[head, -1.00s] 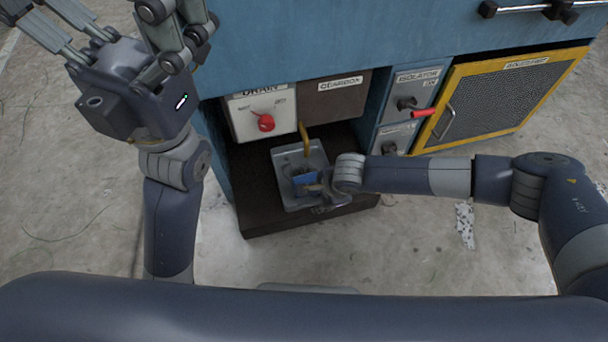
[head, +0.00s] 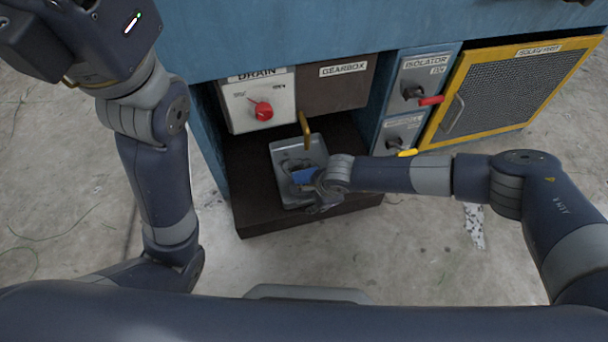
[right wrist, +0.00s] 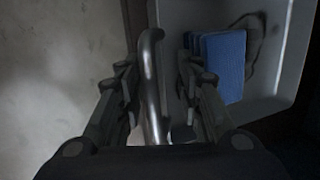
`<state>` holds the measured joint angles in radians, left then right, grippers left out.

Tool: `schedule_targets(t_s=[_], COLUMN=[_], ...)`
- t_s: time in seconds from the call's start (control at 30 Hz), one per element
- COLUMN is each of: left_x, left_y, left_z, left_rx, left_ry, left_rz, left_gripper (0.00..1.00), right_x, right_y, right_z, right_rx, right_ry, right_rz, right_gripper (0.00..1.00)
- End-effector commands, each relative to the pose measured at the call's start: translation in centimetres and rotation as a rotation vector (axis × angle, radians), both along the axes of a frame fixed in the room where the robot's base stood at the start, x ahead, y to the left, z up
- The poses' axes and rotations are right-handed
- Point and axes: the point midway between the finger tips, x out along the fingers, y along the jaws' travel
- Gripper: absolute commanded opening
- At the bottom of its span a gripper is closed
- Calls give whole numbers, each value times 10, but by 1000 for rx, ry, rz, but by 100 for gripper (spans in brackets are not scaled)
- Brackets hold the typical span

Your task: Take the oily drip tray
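The drip tray (head: 282,152) is a shallow grey tray on the dark shelf under the blue machine. It holds a blue block (head: 303,176), also visible in the right wrist view (right wrist: 222,62), and dark marks on its floor. My right gripper (head: 322,200) is at the tray's near right corner. In the right wrist view its fingers (right wrist: 155,90) stand apart on both sides of a shiny metal handle bar (right wrist: 151,75) beside the tray wall (right wrist: 290,70). I see gaps beside the bar. My left gripper (head: 75,8) is at the top left, its fingers cut off.
A yellow-brown spout (head: 305,130) hangs over the tray. Behind are a drain panel with a red knob (head: 261,110), an isolator with a red handle (head: 431,100), a yellow handle (head: 408,152) and a yellow-framed mesh door (head: 505,92). Concrete floor (head: 370,250) lies in front of the shelf.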

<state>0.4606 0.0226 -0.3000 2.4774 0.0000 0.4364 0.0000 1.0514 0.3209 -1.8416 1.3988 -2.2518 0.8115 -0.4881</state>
Motion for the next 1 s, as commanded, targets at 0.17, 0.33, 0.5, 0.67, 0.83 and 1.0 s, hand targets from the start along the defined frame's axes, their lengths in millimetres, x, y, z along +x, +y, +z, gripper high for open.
schedule_targets(t_s=[0.17,0.33,0.5,0.67,0.83,1.0], left_x=[-1,-1,-1,-1,-1,-1], left_y=[0,0,0,0,0,0], left_z=[1,1,1,1,1,2], left_rx=[0,0,0,0,0,0], left_ry=[-3,-3,-3,-3,-3,-4], left_rz=[0,0,0,0,0,0], left_gripper=[95,95,95,95,95,95], right_x=[1,1,1,0,1,0], right_y=[0,0,0,0,0,0], right_z=[-1,-1,-1,-1,0,1], right_rx=[0,0,-1,-1,0,-1], right_ry=[0,0,0,1,0,2], right_rz=[0,0,-1,-2,-2,-3], right_gripper=[33,15,0,0,0,0])
